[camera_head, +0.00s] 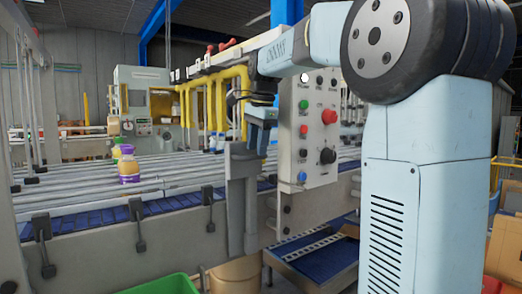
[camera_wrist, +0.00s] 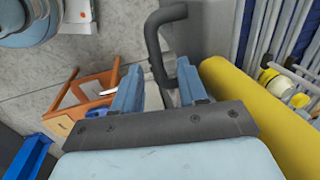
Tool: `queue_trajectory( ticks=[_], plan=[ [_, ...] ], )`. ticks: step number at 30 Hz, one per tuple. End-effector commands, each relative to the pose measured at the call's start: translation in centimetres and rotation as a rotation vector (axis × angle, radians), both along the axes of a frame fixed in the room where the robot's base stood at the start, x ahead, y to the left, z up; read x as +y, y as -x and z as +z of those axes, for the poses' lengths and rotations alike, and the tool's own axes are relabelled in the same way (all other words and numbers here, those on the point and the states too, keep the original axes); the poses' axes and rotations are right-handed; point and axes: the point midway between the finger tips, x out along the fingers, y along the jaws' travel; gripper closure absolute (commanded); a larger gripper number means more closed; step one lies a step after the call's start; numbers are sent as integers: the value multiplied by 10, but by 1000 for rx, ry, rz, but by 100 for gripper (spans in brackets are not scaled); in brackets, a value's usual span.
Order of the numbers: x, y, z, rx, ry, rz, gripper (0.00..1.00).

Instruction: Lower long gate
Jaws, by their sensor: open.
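My gripper (camera_head: 262,118) is in the head view, left of the control panel, pointing down just above a grey upright post. In the wrist view my gripper (camera_wrist: 160,88) is open, with a gap between its two blue fingers. A dark grey bent handle (camera_wrist: 153,45) lies ahead of the fingertips; its lower end shows between them, and I cannot tell whether they touch. A thick yellow bar (camera_wrist: 255,115) runs to the right of the fingers. Yellow upright bars (camera_head: 215,92) hang below a rail over the conveyor. I cannot tell which part is the long gate.
The control panel (camera_head: 312,130) with coloured buttons stands close to the right of my gripper. Bottles (camera_head: 128,165) stand on the conveyor rails (camera_head: 170,177). A green bin (camera_head: 165,284) is at the front. An orange stool-like frame (camera_wrist: 75,105) stands on the floor.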

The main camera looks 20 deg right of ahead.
Motion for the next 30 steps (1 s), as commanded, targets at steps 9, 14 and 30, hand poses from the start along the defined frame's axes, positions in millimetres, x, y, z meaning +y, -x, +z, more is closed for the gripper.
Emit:
queue_trajectory(
  ticks=[9, 14, 30],
  plan=[
    [1, -4, -19, -1, 0, 0, 58],
    [1, -4, -19, -1, 1, 0, 58],
    [1, -4, -19, -3, 0, -1, 100]
  ],
)
